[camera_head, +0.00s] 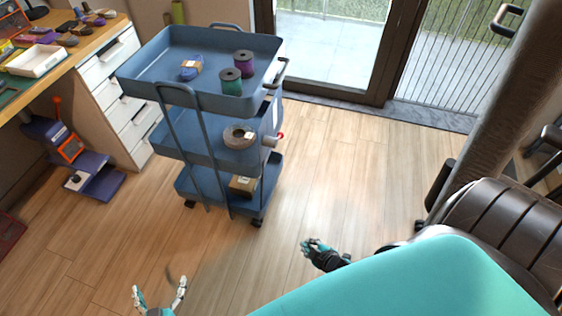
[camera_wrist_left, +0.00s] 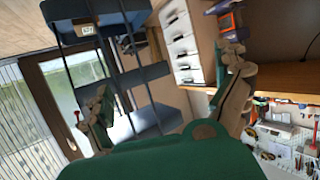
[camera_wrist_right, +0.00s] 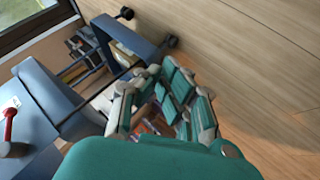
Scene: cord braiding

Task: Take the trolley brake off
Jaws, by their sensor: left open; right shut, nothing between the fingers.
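The blue three-tier trolley (camera_head: 190,95) stands upright on the wood floor, left of centre in the head view. On its right side is a small red part (camera_head: 281,135) beside a grey cylinder (camera_head: 269,141). A red lever (camera_wrist_right: 10,122) shows at the left edge of the right wrist view; I cannot tell if it is the brake. My left gripper (camera_head: 160,294) is open and empty, in front of the trolley and apart from it. My right gripper (camera_head: 313,246) is shut and empty, low to the right of the trolley.
The top tray holds a green spool (camera_head: 231,82), a purple spool (camera_head: 244,63) and a blue cord bundle (camera_head: 190,68). A workbench with white drawers (camera_head: 112,75) stands left. A brown chair (camera_head: 505,225) is at the right. The floor right of the trolley is clear.

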